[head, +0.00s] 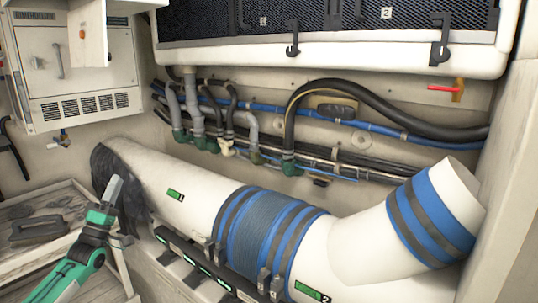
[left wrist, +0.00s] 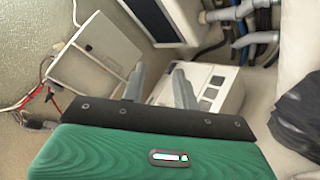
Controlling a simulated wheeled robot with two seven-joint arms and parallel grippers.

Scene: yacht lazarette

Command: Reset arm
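My left arm comes in from the lower left of the head view, green and grey. My left gripper (head: 119,187) points upward in front of the dark left end of the large white pipe. In the left wrist view its two grey fingers (left wrist: 160,72) stand apart, with nothing held between them. The gripper is open and empty. My right arm and right gripper show in neither view.
A large white pipe (head: 345,245) with blue-grey bands runs across the front. A wooden bench (head: 70,258) with dark tools stands left, near my left arm. A white louvred cabinet (head: 80,75) hangs upper left. Hoses (head: 370,110) line the back wall under a white-framed locker (head: 360,58).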

